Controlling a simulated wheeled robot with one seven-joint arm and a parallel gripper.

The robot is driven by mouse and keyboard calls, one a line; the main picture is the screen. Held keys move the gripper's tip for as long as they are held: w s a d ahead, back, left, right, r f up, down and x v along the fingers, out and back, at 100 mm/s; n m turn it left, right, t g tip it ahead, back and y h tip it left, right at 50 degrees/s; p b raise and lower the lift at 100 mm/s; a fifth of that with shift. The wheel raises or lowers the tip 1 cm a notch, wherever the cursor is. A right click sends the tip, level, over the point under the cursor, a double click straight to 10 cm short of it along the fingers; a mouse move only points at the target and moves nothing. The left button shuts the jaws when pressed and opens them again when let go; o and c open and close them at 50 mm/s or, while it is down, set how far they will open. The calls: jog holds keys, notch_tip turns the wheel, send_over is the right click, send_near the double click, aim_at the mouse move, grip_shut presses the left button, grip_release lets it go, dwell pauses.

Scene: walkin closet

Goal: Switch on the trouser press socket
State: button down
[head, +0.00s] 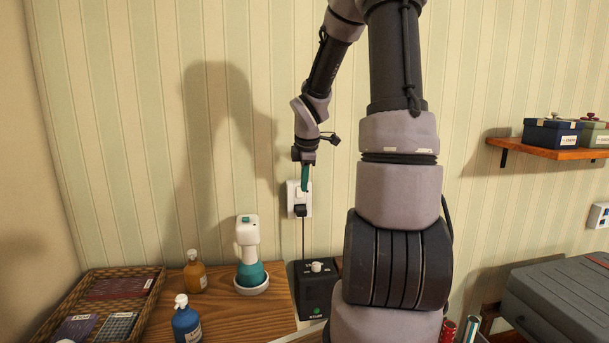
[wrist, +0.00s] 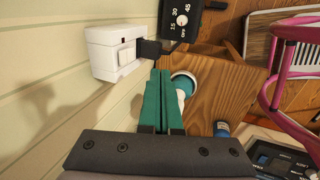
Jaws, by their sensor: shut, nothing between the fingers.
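A white wall socket (head: 291,204) is on the striped wall. In the wrist view the socket (wrist: 101,52) shows a white rocker switch (wrist: 127,55) beside a black plug (wrist: 150,48). I cannot tell whether the rocker is on or off. A cord runs down from the plug (head: 300,210) to a black box with a dial (head: 316,285), marked 15, 30, 45 and OFF in the wrist view (wrist: 182,20). My gripper (head: 304,187) has teal fingers, shut and empty, in front of the socket's upper part. In the wrist view its fingertips (wrist: 161,74) are near the plug and switch; contact is not clear.
A wooden top (head: 250,305) below holds a white and teal device (head: 247,255), an amber bottle (head: 194,271), a blue bottle (head: 185,320) and a wicker tray (head: 75,298). On the right are a shelf with boxes (head: 550,150), a grey case (head: 560,290) and another wall panel (head: 600,214).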

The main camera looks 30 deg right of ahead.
aim_at(300, 197)
jog(key=w+f, duration=0.2)
jog(key=w+d+f, duration=0.1)
jog(key=w+f, duration=0.1)
jog(key=f, duration=0.1)
jog(key=shift+w+d, duration=0.1)
jog(key=shift+w, duration=0.05)
jog(key=shift+w+d, duration=0.15)
jog(key=shift+w, duration=0.35)
jog(key=shift+w+d+f, duration=0.1)
jog(key=shift+w+f, duration=0.05)
jog(key=shift+w, duration=0.15)
jog(key=shift+r, duration=0.9)
